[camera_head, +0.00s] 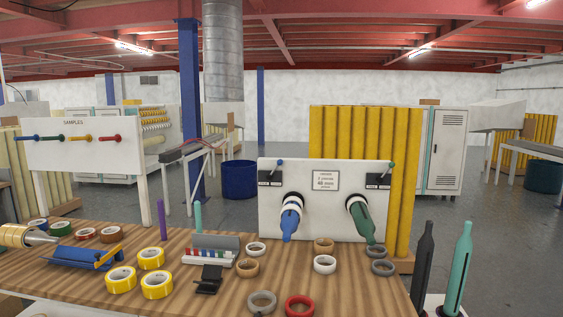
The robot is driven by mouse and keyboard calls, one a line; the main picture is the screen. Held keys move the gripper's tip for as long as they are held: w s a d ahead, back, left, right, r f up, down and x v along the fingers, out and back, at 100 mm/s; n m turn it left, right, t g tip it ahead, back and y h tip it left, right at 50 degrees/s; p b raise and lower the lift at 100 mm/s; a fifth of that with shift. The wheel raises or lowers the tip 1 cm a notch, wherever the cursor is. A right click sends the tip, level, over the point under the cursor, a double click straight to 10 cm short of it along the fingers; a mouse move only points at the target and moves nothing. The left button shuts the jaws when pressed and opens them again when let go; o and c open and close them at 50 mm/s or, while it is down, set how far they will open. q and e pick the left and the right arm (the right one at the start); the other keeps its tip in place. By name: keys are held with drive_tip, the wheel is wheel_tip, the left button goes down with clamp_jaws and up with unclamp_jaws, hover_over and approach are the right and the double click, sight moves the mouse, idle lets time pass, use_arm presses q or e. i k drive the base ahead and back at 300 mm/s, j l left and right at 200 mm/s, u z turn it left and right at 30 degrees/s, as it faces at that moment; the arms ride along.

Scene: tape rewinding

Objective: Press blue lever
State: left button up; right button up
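A white upright panel machine (333,211) stands at the back of the wooden table. On its left spindle is a blue-and-white part (290,222) that points down and toward me. A dark green tapered part (366,225) sits on the right spindle. A small lever with a blue tip (279,162) stands above the left black label plate, and a similar small lever with a greenish tip (391,165) stands above the right one. I cannot tell which blue part is the named lever. Neither of my grippers shows in this view.
Several yellow tape rolls (151,258), a blue tape dispenser (86,256) and loose grey, white and red rings (299,306) lie on the table (215,300). A black and a teal bottle-shaped piece (459,270) stand at the front right. A sample board (85,153) is behind left.

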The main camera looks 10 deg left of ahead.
sight(280, 161)
drive_tip(key=i+l+z, duration=0.1)
drive_tip(key=i+l, duration=1.25)
